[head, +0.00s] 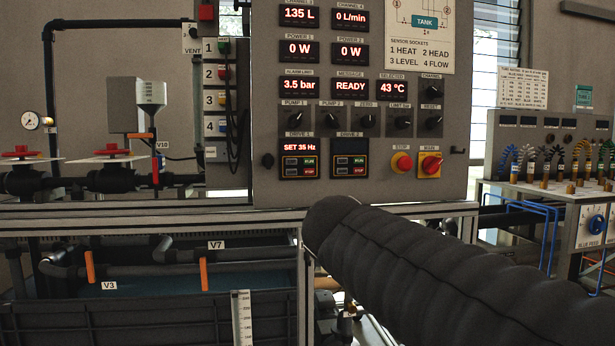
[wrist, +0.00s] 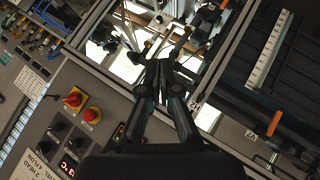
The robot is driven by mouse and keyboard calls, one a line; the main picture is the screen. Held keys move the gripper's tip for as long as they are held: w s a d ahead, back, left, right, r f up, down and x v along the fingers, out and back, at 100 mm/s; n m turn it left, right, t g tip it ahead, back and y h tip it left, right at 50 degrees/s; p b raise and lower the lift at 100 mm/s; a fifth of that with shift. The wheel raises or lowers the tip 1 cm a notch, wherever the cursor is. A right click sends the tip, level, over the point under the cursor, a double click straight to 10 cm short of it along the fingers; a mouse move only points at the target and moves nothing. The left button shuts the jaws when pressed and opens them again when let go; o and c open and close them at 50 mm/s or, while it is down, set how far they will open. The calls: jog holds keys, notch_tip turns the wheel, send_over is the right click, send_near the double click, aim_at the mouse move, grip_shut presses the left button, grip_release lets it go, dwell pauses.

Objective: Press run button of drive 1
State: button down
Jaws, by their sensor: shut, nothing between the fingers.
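The drive 1 unit (head: 299,166) is a small dark keypad on the grey control panel (head: 262,110), under a red "SET 35 Hz" display. Its green run button (head: 309,161) sits above a red stop button (head: 309,171). A matching drive 2 unit (head: 350,166) is to its right. My gripper (wrist: 160,72) shows only in the wrist view. It is shut and empty, with the panel face tilted at the lower left. The drive 1 run button cannot be made out there; my gripper body blocks part of the panel.
A red stop button (head: 401,162) and a red-yellow switch (head: 430,164) are right of the drives. Knobs sit above. A dark tank (head: 140,315) with pipes and orange-handled valves is below the panel. My dark sleeved arm fills the lower right of the head view.

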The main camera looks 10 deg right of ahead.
aim_at(309, 163)
jog(key=w+a+r+t+h+b, duration=0.2)
jog(key=w+a+r+h, duration=0.1)
jog(key=w+r, duration=0.5)
jog(key=w+a+r+m+t+h+b, duration=0.1)
jog(key=w+a+r+t+h+b, duration=0.1)
jog(key=w+r, duration=0.6)
jog(key=shift+w+a+r+t+h+b, duration=0.45)
jog(key=shift+a+r+h, duration=0.3)
jog(key=shift+h, duration=0.45)
jog(key=shift+d+r, duration=0.1)
jog(key=w+p, duration=0.5)
jog(key=w, duration=0.2)
jog(key=shift+w, duration=0.15)
jog(key=shift+w+p, duration=0.45)
jog(key=shift+w, duration=0.15)
jog(key=shift+w, duration=0.15)
jog(key=shift+w, duration=0.3)
